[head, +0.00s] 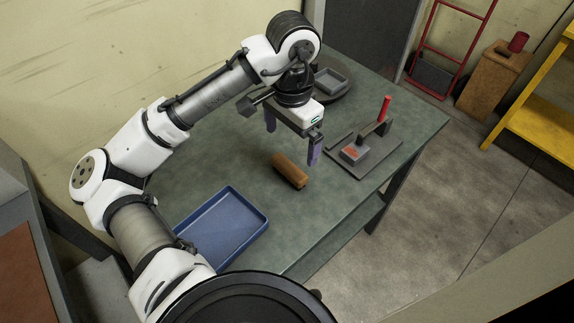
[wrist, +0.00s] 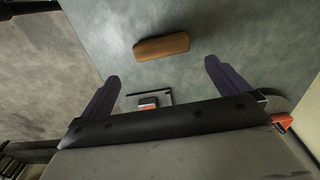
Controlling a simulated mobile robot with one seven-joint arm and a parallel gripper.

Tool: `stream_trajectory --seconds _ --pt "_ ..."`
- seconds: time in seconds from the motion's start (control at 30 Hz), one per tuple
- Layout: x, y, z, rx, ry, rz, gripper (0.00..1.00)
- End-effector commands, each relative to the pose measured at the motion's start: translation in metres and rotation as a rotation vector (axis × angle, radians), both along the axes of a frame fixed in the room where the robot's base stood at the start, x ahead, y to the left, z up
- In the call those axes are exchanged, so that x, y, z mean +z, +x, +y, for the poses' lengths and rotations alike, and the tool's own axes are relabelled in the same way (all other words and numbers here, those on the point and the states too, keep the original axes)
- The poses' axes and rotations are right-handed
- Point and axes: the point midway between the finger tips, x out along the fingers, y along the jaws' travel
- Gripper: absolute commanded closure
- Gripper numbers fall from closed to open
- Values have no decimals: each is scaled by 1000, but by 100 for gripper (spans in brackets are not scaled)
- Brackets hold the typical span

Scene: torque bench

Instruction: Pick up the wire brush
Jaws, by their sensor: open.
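The wire brush (head: 290,171) looks like a brown, rounded wooden block lying on the green bench top. Its bristles do not show. It also lies in the upper middle of the wrist view (wrist: 161,46), ahead of the fingertips. My gripper (head: 292,138) is above the bench, just beyond the brush in the head view, with its two dark purple fingers spread wide. In the wrist view my gripper (wrist: 162,69) has nothing between its fingers, and the brush is apart from both.
A blue tray (head: 262,232) sits on the bench at the front left. A dark plate (head: 385,153) to the right carries a grey block with a red mark (head: 354,151) and an upright red handle (head: 385,108). A grey container (head: 330,80) stands on a round dark base behind my gripper.

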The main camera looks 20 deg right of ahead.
Motion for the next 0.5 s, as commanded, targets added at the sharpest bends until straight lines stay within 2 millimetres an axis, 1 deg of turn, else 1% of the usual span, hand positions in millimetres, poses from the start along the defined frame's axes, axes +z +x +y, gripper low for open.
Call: stream_trajectory --seconds 0.03,0.2,0.43,0.5 --pt "-12 0 0 1 -2 5 0" --pt "-40 0 0 1 -4 2 0" --pt "-55 1 -2 1 -4 0 0" --pt "-63 1 -4 0 -5 2 0"
